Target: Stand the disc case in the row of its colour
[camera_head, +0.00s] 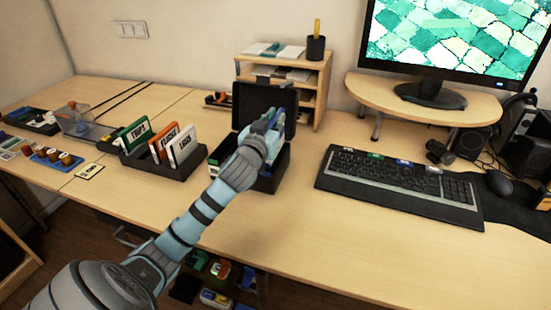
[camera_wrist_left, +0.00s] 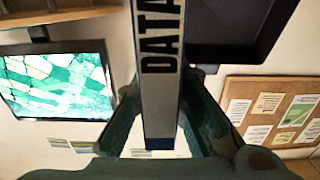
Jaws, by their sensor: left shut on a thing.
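A disc case with a pale label strip reading "DATA" and blue edges (camera_wrist_left: 160,100) stands between the fingers of my left gripper in the left wrist view. My left gripper (camera_head: 268,122) is shut on it, in front of the raised lid of an open black box (camera_head: 268,183). The arm and gripper hide much of the case and the box's inside in the head view. To the left, a black rack (camera_head: 168,174) holds a green case (camera_head: 135,134), an orange case (camera_head: 160,143) and a white case (camera_head: 184,146), all leaning. My right gripper is out of view.
A wooden shelf unit (camera_head: 322,90) with a pen cup (camera_head: 315,48) stands behind the box. A keyboard (camera_head: 395,185) and a monitor on a riser (camera_head: 430,95) are at the right. A blue tray (camera_head: 52,160) is at far left. The desk's front middle is clear.

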